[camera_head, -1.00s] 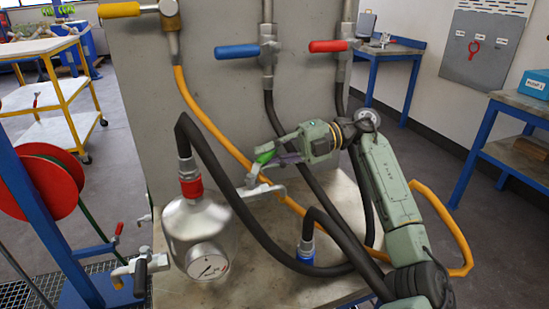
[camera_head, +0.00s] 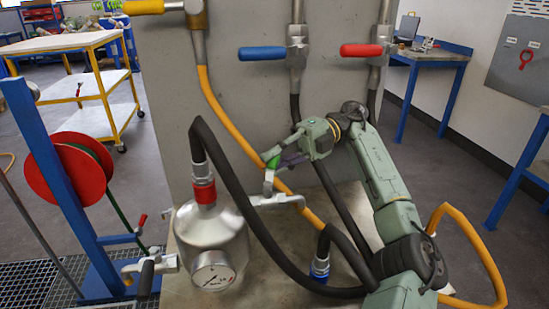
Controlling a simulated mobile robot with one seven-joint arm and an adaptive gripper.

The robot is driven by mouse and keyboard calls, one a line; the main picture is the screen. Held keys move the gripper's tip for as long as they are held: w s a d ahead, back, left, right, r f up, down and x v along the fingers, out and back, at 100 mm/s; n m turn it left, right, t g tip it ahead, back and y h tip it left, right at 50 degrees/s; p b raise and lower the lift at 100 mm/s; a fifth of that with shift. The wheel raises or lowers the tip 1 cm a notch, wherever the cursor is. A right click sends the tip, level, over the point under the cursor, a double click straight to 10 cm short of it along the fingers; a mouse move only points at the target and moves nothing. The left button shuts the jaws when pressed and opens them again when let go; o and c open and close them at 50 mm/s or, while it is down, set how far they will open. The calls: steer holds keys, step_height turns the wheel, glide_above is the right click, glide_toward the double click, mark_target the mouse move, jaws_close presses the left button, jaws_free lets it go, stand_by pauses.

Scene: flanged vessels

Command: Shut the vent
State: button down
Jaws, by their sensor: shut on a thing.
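The vessel (camera_head: 212,240) is a silver metal tank with a round gauge (camera_head: 212,271) on its front and a red collar (camera_head: 204,191) on top. A metal side pipe (camera_head: 277,201) runs right from its shoulder. A small bright green handle (camera_head: 269,180), which appears to be the vent's, stands at this pipe, close to upright. My gripper (camera_head: 273,162) reaches in from the right and is shut on the green handle. The fingers hide the handle's upper part, so the exact grip is unclear.
A black hose (camera_head: 268,235) loops in front of the vessel and under my arm. A yellow hose (camera_head: 230,130) passes behind my gripper. Blue (camera_head: 262,53) and red (camera_head: 361,50) lever valves are on the grey panel (camera_head: 245,100). A black-handled valve (camera_head: 146,277) sticks out left of the vessel.

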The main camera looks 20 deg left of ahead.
steer(key=shift+r, duration=0.1)
steer(key=c, duration=1.5)
jaws_free()
